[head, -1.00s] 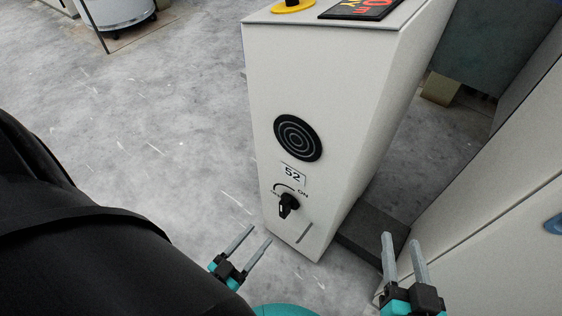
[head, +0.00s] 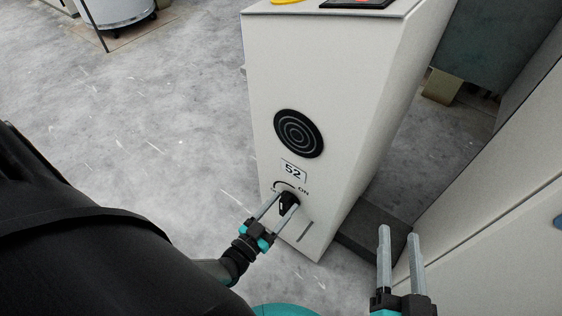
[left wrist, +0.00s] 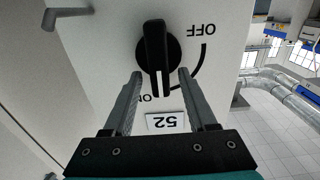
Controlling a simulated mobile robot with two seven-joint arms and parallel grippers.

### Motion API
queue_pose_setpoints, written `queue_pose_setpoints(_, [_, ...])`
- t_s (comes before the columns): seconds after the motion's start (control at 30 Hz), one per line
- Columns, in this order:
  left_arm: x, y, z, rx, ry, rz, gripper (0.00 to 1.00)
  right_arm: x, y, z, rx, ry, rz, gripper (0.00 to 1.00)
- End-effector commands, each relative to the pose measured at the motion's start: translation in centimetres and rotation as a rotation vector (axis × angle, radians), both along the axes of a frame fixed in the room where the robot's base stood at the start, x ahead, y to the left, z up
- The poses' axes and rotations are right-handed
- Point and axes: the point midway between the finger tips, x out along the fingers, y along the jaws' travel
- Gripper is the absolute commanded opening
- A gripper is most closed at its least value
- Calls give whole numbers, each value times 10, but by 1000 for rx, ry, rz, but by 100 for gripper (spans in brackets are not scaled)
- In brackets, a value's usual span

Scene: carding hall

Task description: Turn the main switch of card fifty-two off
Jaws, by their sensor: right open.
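The main switch is a black rotary knob (head: 289,202) low on the front of the pale cabinet (head: 345,110), under the "52" label (head: 292,171). In the left wrist view the knob (left wrist: 155,50) appears upside down, its handle's marked end towards ON and OFF along the arc. My left gripper (head: 286,202) is at the switch, open; in the left wrist view its fingers (left wrist: 160,73) lie on either side of the handle's lower end, with gaps visible. My right gripper (head: 398,232) is open and empty, to the right, away from the switch.
A round black grille (head: 298,134) is above the label. A dark base block (head: 372,234) sits beside the cabinet. A pale panel (head: 495,225) stands close to my right gripper. The grey floor (head: 160,130) to the left is clear.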

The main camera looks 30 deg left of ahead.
Motion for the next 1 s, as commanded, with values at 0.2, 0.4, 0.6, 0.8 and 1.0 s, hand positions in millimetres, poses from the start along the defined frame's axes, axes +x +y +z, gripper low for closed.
queue_pose_setpoints(0.2, [0,0,0,0,0,0,34,0,0,0,0,1,0,50])
queue_pose_setpoints(0.4, [0,0,0,0,0,0,11,0,0,-1,-1,2,0,50])
queue_pose_setpoints(0.6, [0,0,0,0,0,0,0,0,0,-1,-1,2,0,50])
queue_pose_setpoints(0.8, [-1,0,0,0,0,0,0,0,0,-1,-1,3,1,50])
queue_pose_setpoints(1.0, [-1,1,0,-22,3,0,0,0,0,-1,-1,3,1,50])
